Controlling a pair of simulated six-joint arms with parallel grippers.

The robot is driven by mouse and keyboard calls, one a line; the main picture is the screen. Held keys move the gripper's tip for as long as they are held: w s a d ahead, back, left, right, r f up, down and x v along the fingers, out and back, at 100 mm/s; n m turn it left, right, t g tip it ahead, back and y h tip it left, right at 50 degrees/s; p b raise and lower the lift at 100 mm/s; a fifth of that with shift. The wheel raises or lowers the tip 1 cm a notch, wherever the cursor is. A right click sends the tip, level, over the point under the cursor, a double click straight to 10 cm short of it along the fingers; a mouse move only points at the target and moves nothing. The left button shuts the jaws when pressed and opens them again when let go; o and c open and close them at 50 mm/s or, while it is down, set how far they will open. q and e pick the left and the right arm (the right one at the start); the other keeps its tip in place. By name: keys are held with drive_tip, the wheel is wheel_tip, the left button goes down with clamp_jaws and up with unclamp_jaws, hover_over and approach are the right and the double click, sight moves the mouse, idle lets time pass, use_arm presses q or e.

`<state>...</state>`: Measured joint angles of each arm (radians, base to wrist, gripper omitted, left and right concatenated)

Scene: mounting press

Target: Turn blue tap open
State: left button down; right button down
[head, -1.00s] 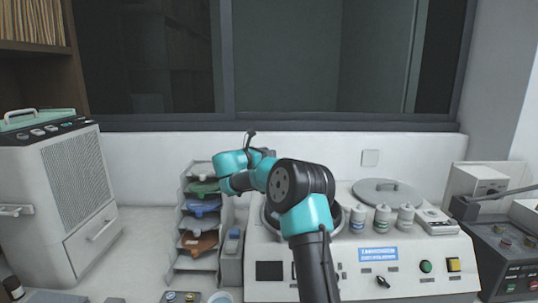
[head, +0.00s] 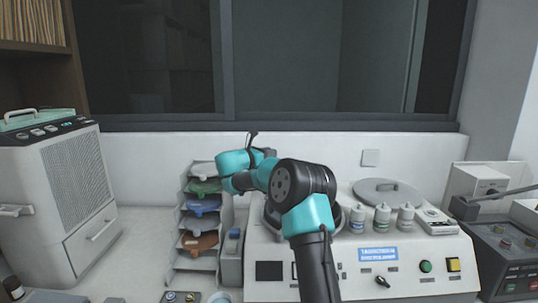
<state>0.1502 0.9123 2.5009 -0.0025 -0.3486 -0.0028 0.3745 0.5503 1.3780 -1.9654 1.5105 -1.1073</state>
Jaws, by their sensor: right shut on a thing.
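My right arm reaches up from the bottom over the polishing machine (head: 400,262), and its wrist bends left near the shelf rack. My right gripper (head: 263,153) is small and partly hidden behind the teal wrist, at the back left of the machine's bowl (head: 346,215). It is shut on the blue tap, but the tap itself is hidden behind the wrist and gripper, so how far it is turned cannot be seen. A thin dark piece (head: 251,138) stands up beside the gripper. My left gripper is not in view.
A rack of coloured trays (head: 203,205) stands close left of my wrist. Three white bottles (head: 382,219) and a round lid (head: 388,190) are on the machine's right side. A grey box (head: 232,255) stands between rack and machine. The window wall is behind.

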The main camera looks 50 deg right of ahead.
drive_tip(key=shift+n+t, duration=0.4)
drive_tip(key=shift+t, duration=0.2)
drive_tip(key=n+t, duration=0.2)
drive_tip(key=t, duration=0.2)
drive_tip(key=n+t, duration=0.3)
drive_tip(key=shift+s+t+y, duration=0.1)
drive_tip(key=shift+t+y, duration=0.3)
drive_tip(key=shift+n+t+y, duration=1.6)
drive_tip(key=shift+n+t, duration=0.4)
drive_tip(key=shift+t, duration=0.7)
drive_tip(key=shift+r+n+t+y, duration=0.1)
drive_tip(key=shift+n+t+y, duration=0.2)
drive_tip(key=c, duration=1.2)
unclamp_jaws()
drive_tip(key=shift+w+a, duration=0.1)
drive_tip(key=shift+w, duration=0.1)
drive_tip(key=v, duration=1.7)
drive_tip(key=shift+s+a, duration=0.1)
drive_tip(key=shift+s, duration=0.1)
